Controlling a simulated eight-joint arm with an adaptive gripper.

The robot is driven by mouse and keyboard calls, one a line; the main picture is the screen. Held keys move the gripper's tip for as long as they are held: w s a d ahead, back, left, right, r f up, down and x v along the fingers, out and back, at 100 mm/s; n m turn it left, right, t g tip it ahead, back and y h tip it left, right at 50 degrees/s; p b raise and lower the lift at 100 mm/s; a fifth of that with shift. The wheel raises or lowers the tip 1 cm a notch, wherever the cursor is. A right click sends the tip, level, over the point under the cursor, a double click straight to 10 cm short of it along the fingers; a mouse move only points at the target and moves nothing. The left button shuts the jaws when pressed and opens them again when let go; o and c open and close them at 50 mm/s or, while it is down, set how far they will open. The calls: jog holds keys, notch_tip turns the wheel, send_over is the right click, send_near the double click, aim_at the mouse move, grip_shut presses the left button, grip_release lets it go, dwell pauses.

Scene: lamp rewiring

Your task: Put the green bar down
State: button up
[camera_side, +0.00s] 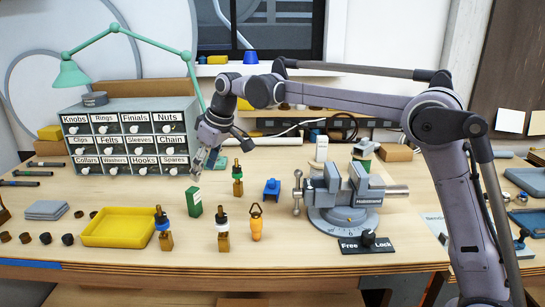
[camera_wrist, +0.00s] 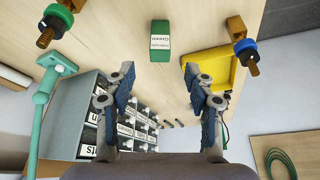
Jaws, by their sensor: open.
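The green bar (camera_side: 194,202) stands upright on the wooden bench, right of the yellow tray. In the wrist view the green bar (camera_wrist: 160,42) shows its white label and lies ahead of the fingertips, between their lines. My gripper (camera_side: 207,163) is just above and behind the bar, tilted down toward the bench. In the wrist view my gripper (camera_wrist: 158,75) has its two fingers spread wide with nothing between them. The bar appears apart from both fingers.
A yellow tray (camera_side: 119,229) lies left of the bar. Lamp sockets with a blue ring (camera_side: 162,224), white ring (camera_side: 223,229) and green ring (camera_side: 238,183) stand nearby. The drawer cabinet (camera_side: 130,135) is behind. A vise (camera_side: 342,197) stands right.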

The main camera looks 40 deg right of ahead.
jog(key=s+d+r+m, duration=0.1)
jog(key=s+d+r, duration=0.15)
jog(key=s, duration=0.65)
jog(key=s+d+f+m+t, duration=0.1)
jog(key=s+d+f, duration=0.1)
jog(key=s, duration=0.5)
jog(key=s+d+f+m+t+h, duration=0.1)
jog(key=s+d+f, duration=0.1)
jog(key=s+f, duration=0.3)
jog(key=s+d+f+m+t, duration=0.1)
jog(key=s+d+f, duration=0.2)
jog(key=s, duration=0.7)
jog(key=shift+s+f+h, duration=0.3)
jog(key=shift+f+h, duration=0.1)
jog(key=shift+f, duration=0.15)
